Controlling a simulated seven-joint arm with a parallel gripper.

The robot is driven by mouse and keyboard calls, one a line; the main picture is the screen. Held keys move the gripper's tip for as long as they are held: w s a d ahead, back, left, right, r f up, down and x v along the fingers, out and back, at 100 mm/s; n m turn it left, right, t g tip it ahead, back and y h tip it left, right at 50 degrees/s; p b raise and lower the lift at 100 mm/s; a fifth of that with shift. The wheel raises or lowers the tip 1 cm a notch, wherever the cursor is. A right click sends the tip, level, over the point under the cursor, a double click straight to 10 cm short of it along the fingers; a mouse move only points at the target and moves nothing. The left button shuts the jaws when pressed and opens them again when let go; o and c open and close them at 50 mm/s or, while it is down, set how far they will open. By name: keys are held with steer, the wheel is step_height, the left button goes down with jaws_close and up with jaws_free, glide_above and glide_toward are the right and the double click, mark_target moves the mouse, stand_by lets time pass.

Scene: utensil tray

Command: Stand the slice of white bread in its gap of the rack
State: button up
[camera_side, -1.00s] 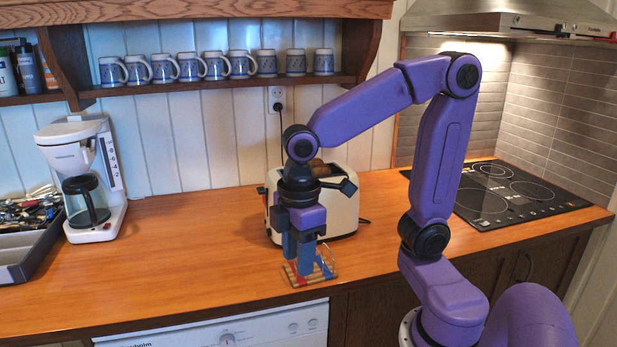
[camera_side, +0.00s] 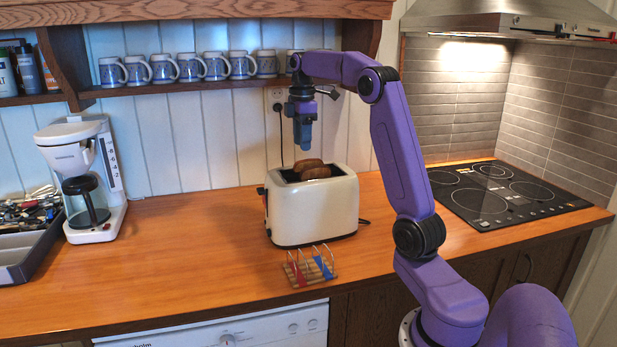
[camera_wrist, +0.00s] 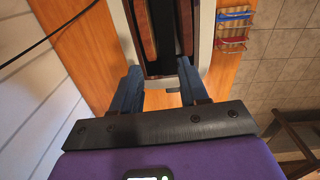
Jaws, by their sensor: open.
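Two brown-crusted bread slices stand in the slots of the cream toaster (camera_side: 315,215); their tops show at the back (camera_side: 307,164) and front (camera_side: 318,173). In the wrist view one slice (camera_wrist: 146,30) is in the left slot and the other (camera_wrist: 185,30) in the right. I cannot tell which is the white bread. My gripper (camera_side: 304,143) is above the toaster, pointing down, apart from the slices. In the wrist view its blue fingers (camera_wrist: 159,88) are spread with nothing between them. The wooden rack (camera_side: 311,277), with wire loops and red and blue markings, stands in front of the toaster.
The rack also shows at the upper right of the wrist view (camera_wrist: 232,31). A coffee maker (camera_side: 88,185) and cutlery tray (camera_side: 28,245) are at left. A shelf with mugs (camera_side: 190,67) hangs behind my arm. The counter left of the toaster is clear.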

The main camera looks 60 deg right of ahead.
steer(key=d, duration=0.1)
steer(key=s+d, duration=0.1)
steer(key=d, duration=0.1)
steer(key=shift+d+r, duration=0.15)
steer(key=shift+d, duration=0.2)
steer(key=shift+f, duration=3.7)
steer(key=c, duration=0.7)
